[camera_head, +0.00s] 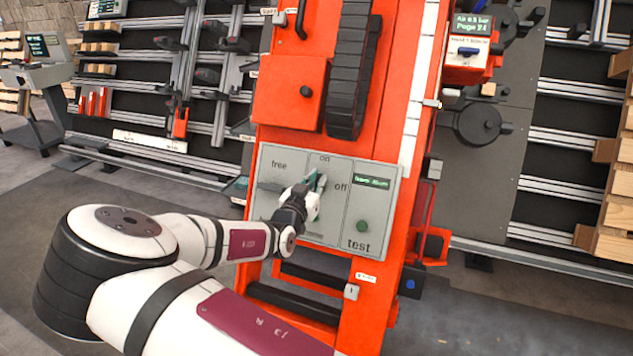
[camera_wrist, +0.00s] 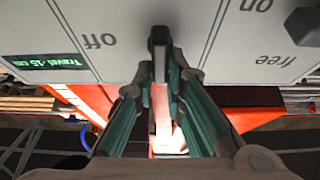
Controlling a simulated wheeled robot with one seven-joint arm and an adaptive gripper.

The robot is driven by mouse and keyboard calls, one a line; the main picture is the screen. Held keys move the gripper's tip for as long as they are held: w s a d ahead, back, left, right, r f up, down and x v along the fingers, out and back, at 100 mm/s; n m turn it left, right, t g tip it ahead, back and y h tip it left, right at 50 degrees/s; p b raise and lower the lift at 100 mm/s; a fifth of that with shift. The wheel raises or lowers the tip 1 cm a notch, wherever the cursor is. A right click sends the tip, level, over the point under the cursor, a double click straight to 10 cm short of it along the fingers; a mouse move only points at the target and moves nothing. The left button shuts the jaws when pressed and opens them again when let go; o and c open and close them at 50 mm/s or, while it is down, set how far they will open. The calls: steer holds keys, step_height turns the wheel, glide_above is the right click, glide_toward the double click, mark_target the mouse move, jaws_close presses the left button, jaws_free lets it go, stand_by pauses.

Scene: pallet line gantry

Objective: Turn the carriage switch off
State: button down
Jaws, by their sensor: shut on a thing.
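The grey control panel (camera_head: 335,220) on the orange carriage (camera_head: 385,110) carries the labels "free", "on", "off" and "test". The carriage switch, a dark lever (camera_wrist: 159,38), stands out from the panel between "on" and "off" in the wrist view, where the panel appears upside down. My gripper (camera_head: 313,184) is at the panel under "on" and left of "off" in the head view. Its green-sided fingers, also in the wrist view (camera_wrist: 160,62), are shut on the lever's end. In the head view my gripper hides most of the switch, so its exact angle is unclear.
A dark handle (camera_head: 268,187) lies below "free", left of my gripper. Racks with rails stand behind, and a console (camera_head: 38,62) stands at far left.

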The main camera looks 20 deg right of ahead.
steer(key=shift+n+y+p, duration=0.3)
steer(key=shift+n, duration=0.2)
steer(key=n+y+p, duration=0.1)
steer(key=n+p, duration=0.1)
steer(key=n, duration=0.1)
steer(key=n+t+y+p, duration=0.1)
steer(key=n+y, duration=0.1)
steer(key=n, duration=0.1)
steer(key=shift+r+p, duration=0.15)
steer(key=shift+p, duration=0.2)
steer(key=n+y+p, duration=0.1)
steer(key=n, duration=0.1)
steer(key=n+y+p, duration=0.1)
steer(key=n+p, duration=0.1)
steer(key=shift+a+n, duration=0.2)
steer(key=shift+n, duration=0.1)
steer(key=n+y+p, duration=0.2)
steer(key=n+p, duration=0.1)
steer(key=n, duration=0.1)
steer(key=shift+w, duration=0.1)
steer(key=n+p, duration=0.1)
steer(key=n, duration=0.1)
steer(key=n+g+y+p, duration=0.1)
steer(key=n+p, duration=0.1)
steer(key=n+g+p, duration=0.1)
steer(key=shift+a+f+n+y, duration=0.25)
steer(key=shift+f+n+y, duration=0.1)
steer(key=shift+n+y, duration=0.05)
steer(key=shift+g, duration=0.3)
